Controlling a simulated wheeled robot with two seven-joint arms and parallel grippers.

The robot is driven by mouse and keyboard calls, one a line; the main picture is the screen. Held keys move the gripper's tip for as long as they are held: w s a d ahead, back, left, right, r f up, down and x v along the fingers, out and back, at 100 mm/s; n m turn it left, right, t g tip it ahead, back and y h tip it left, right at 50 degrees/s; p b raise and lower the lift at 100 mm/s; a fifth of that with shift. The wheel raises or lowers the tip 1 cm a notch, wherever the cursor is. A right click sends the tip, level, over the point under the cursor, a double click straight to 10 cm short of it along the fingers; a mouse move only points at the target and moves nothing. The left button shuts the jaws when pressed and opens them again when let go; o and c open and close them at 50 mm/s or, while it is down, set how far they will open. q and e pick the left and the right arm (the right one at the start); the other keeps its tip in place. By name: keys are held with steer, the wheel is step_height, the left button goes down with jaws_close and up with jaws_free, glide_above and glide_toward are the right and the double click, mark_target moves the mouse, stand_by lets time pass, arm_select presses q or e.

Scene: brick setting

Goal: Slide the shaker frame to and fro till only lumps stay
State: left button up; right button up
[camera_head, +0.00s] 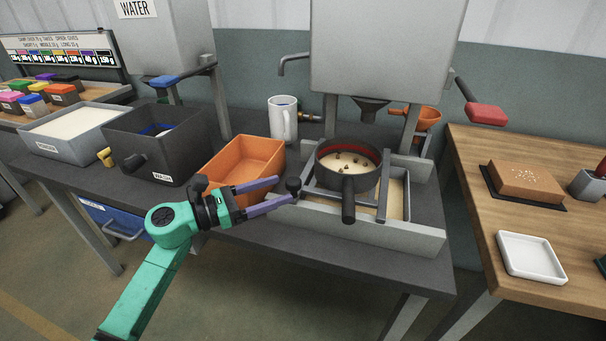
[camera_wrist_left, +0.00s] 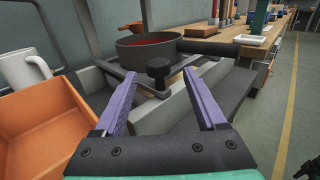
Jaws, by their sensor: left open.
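The shaker frame (camera_head: 381,200) is a grey metal frame on rails. A dark round sieve (camera_head: 336,160) with a red inner band sits in it, its black handle (camera_head: 348,200) pointing toward me. Several brown lumps lie on pale material in the sieve. A black knob (camera_head: 293,185) stands at the frame's left side. My left gripper (camera_head: 272,192) is open, its purple fingers pointing at this knob from the left. In the left wrist view the knob (camera_wrist_left: 158,68) shows beyond and between the open fingertips (camera_wrist_left: 158,90), with no grip on it.
An orange bin (camera_head: 240,160) stands left of the frame, close to my left arm. A white mug (camera_head: 283,120) stands behind it. Dark and grey bins stand farther left. A pale tray (camera_head: 398,200) lies under the frame, behind a low grey front rail (camera_head: 375,235).

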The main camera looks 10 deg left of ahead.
mark_target(306, 180)
arm_select(q)
steer(key=p+x, duration=0.1)
steer(key=x, duration=0.6)
steer(key=shift+w+d+r+p, duration=0.1)
steer(key=shift+w+p, duration=0.2)
steer(key=shift+w+d, duration=0.15)
steer(key=shift+d, duration=0.1)
steer(key=c, duration=1.1)
jaws_close()
arm_select(e)
steer(key=shift+a+r, duration=0.25)
steer(key=shift+r, duration=0.3)
steer(key=shift+a+r, duration=0.25)
steer(key=shift+r, duration=0.25)
steer(key=shift+d, duration=0.2)
